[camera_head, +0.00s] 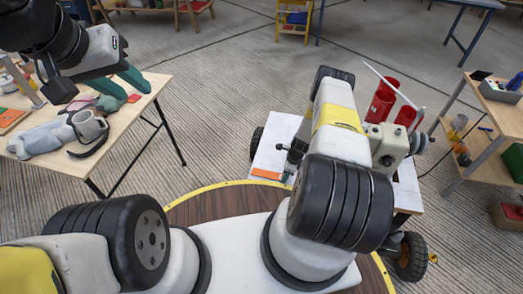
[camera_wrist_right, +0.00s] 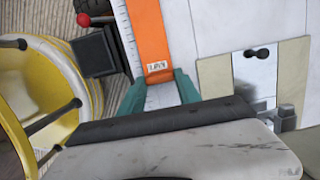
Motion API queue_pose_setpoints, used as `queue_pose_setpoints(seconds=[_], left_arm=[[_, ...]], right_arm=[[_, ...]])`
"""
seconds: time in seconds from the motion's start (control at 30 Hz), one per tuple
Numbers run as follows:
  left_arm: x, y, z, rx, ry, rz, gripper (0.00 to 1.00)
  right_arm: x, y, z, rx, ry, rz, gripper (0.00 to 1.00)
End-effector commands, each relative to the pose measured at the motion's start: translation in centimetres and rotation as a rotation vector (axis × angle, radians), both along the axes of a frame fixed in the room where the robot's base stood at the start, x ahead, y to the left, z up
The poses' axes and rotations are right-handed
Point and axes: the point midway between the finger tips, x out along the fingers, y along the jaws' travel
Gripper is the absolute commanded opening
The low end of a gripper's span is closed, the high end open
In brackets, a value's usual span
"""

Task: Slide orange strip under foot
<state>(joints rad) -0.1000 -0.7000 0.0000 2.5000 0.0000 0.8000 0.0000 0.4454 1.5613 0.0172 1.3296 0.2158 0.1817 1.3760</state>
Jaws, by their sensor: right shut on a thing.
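The orange strip (camera_wrist_right: 148,35) shows in the right wrist view with a small white label near its end. It lies along a white ruled edge. My right gripper (camera_wrist_right: 160,92) has its teal fingers on either side of the strip's labelled end and is shut on it. In the head view the strip (camera_head: 265,173) lies flat on the white-topped cart, left of my right gripper (camera_head: 291,176). A cream machine (camera_head: 390,143) with a handwheel stands on the cart, partly behind my right arm. Its foot is not clearly visible. My left gripper (camera_head: 136,91) is open and empty by the wooden table.
Red cylinders (camera_head: 382,102) stand behind the machine. A shelf (camera_head: 468,155) with small items is at right.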

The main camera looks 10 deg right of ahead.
Motion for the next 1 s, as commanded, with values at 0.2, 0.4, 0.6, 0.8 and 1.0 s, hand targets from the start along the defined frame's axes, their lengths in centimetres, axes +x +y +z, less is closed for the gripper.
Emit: queue_pose_setpoints(seconds=[0.2,0.4,0.6,0.8,1.0], left_arm=[[0.0,0.0,0.0,0.0,0.0,0.0,0.36],[0.0,0.0,0.0,0.0,0.0,0.0,0.36],[0.0,0.0,0.0,0.0,0.0,0.0,0.36],[0.0,0.0,0.0,0.0,0.0,0.0,0.36],[0.0,0.0,0.0,0.0,0.0,0.0,0.36]], right_arm=[[0.0,0.0,0.8,0.0,0.0,0.001,0.17],[0.0,0.0,1.6,0.0,0.0,0.0,0.17],[0.0,0.0,2.1,0.0,0.0,0.0,0.17],[0.0,0.0,2.1,0.0,0.0,0.0,0.17],[0.1,0.0,3.1,-0.001,-0.001,0.001,0.17]])
